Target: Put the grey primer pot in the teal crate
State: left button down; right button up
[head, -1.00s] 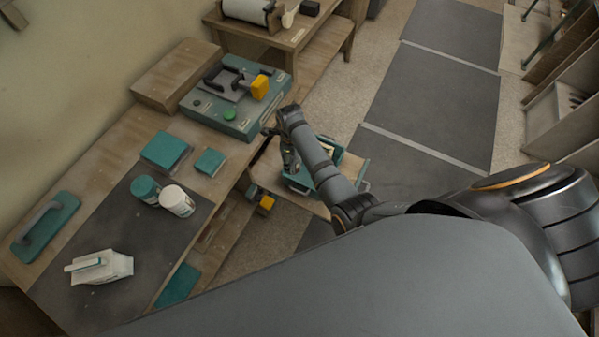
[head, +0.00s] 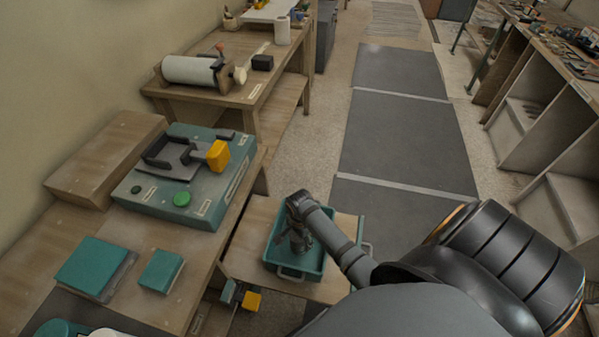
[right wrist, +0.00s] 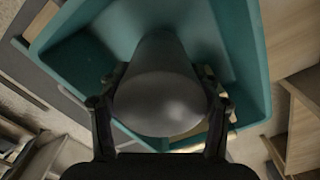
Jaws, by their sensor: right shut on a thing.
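The grey primer pot (right wrist: 160,95) fills the middle of the right wrist view, between the two fingers of my right gripper (right wrist: 160,108). My right gripper is shut on it. Below the pot is the teal crate (right wrist: 258,60), its walls around the pot in that view. In the head view the teal crate (head: 318,272) sits on a low wooden shelf, and my right gripper (head: 300,240) points down over it. The pot is mostly hidden by the gripper there. I cannot tell whether the pot touches the crate floor. My left gripper is not in view.
A bench at left holds a teal machine (head: 190,175) with a yellow part and teal blocks (head: 160,271). A roll holder (head: 195,72) stands on a farther table. Grey floor mats (head: 400,145) lie clear. Shelving (head: 560,130) stands at right.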

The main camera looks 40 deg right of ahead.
jog(key=shift+w+f, duration=0.1)
jog(key=shift+f, duration=0.35)
notch_tip(320, 180, down, 3)
jog(key=shift+f+b, duration=0.2)
jog(key=shift+b, duration=0.35)
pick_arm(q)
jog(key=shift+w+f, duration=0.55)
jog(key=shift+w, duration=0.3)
pick_arm(e)
jog(key=shift+f, duration=0.2)
jog(key=o, duration=1.6)
jog(key=shift+f, duration=0.1)
pick_arm(q)
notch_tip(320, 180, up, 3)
jog(key=p, duration=0.3)
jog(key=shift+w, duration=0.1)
pick_arm(e)
notch_tip(320, 180, up, 12)
jog(key=shift+r, duration=0.2)
